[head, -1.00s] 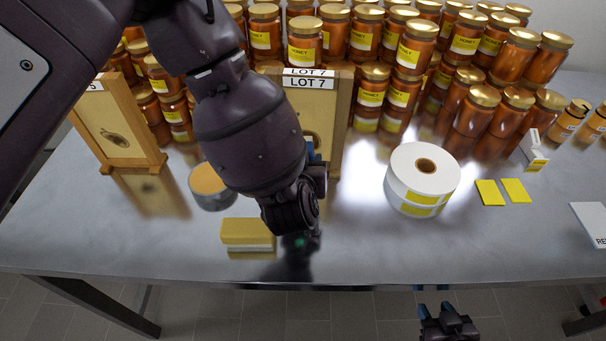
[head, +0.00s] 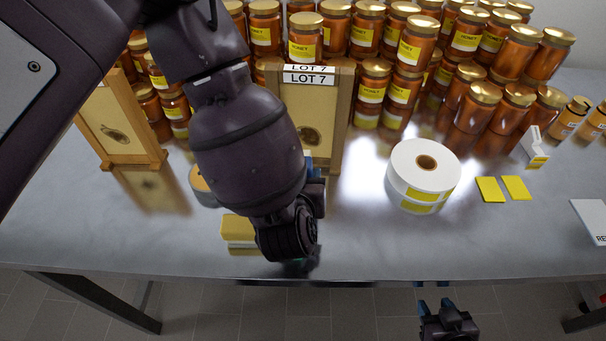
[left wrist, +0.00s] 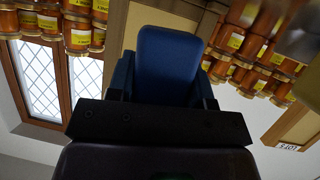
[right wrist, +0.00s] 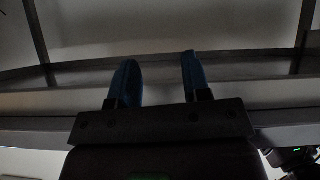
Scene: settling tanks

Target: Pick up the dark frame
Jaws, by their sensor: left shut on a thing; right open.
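A light wooden frame marked LOT 7 (head: 338,100) stands upright in the middle of the table, with a tan panel and a dark patch, partly hidden by my left arm. Its tan wood (left wrist: 118,38) also shows behind the fingers in the left wrist view. My left gripper (head: 309,160) is shut on this frame; the contact is mostly hidden. A similar frame marked LOT 5 (head: 154,160) stands at the left, apart from the gripper. My right gripper (head: 434,306) is open and empty, below the table's front edge.
Many honey jars (head: 417,45) stand in rows behind the frames. A white label roll (head: 408,180), yellow cards (head: 503,189) and a small white box (head: 533,150) lie to the right. A yellow block (head: 236,229) and a round tin (head: 200,187) are near my left arm.

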